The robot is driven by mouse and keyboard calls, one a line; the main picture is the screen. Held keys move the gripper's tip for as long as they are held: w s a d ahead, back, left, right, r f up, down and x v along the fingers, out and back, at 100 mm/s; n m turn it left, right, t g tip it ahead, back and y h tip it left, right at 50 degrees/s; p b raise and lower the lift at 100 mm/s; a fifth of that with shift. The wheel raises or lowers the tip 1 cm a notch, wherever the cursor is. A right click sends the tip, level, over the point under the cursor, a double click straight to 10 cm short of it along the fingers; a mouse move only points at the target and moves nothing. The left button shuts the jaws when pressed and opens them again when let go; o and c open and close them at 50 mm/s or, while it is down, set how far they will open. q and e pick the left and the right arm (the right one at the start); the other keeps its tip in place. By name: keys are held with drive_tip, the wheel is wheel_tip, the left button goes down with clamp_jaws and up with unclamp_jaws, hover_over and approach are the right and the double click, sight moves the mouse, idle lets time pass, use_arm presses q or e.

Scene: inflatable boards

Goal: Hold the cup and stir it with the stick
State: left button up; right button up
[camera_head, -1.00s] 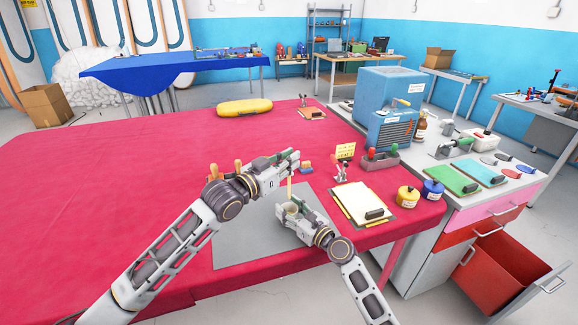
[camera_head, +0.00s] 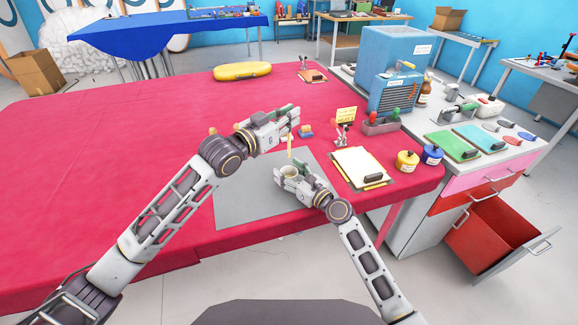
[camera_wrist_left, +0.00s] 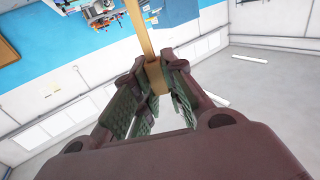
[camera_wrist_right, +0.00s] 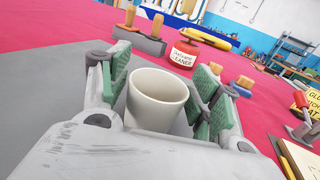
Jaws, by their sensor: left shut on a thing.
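My left gripper (camera_head: 291,118) is shut on a thin tan stick (camera_head: 290,146) that points down. The stick also shows between the finger pads in the left wrist view (camera_wrist_left: 143,35). The stick's lower end appears just above the cup, apart from its rim. The cup (camera_wrist_right: 156,98) is off-white, upright and open-topped, with no stick inside in the right wrist view. It also shows in the head view (camera_head: 290,172), over the grey mat (camera_head: 245,193). My right gripper (camera_wrist_right: 160,88) has its green pads on both sides of the cup; whether both press on it is unclear.
A clipboard with paper (camera_head: 357,167) lies right of the mat, with yellow (camera_head: 406,161) and blue (camera_head: 431,155) containers beyond. A small yellow sign (camera_head: 346,114) and a tool holder (camera_head: 380,124) stand behind. The red tabletop (camera_head: 100,170) is clear at left.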

drive_tip(key=shift+o, duration=0.3)
drive_tip(key=shift+s+d, duration=0.1)
drive_tip(key=shift+v, duration=5.9)
